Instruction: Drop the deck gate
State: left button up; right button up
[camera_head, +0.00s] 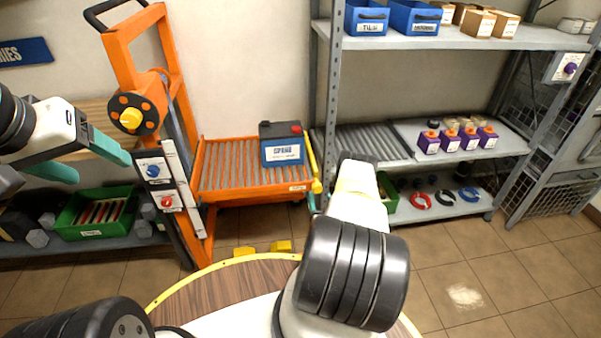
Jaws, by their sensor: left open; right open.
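The orange lift trolley has a roller deck (228,172) at mid-height. A yellow bar (313,160), which looks like the deck gate, runs along the deck's right edge, beside the grey shelf. Whether it stands raised or lies down is hard to tell. A blue battery (282,145) with a dark top and red cap sits at the deck's back right, close to the bar. My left gripper (88,158) is open and empty, with teal fingers, left of the trolley mast. My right arm rises in the centre; its gripper is not visible.
The mast carries a black-and-orange winch (138,104) and a panel with blue knob (153,171) and red knob (167,202). The grey rack (430,170) at right holds rollers, purple-fronted boxes and bins. A green crate (97,213) sits low left. Tiled floor at right is clear.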

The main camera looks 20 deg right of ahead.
aim_at(318, 190)
jog(key=shift+x, duration=2.65)
grip_shut()
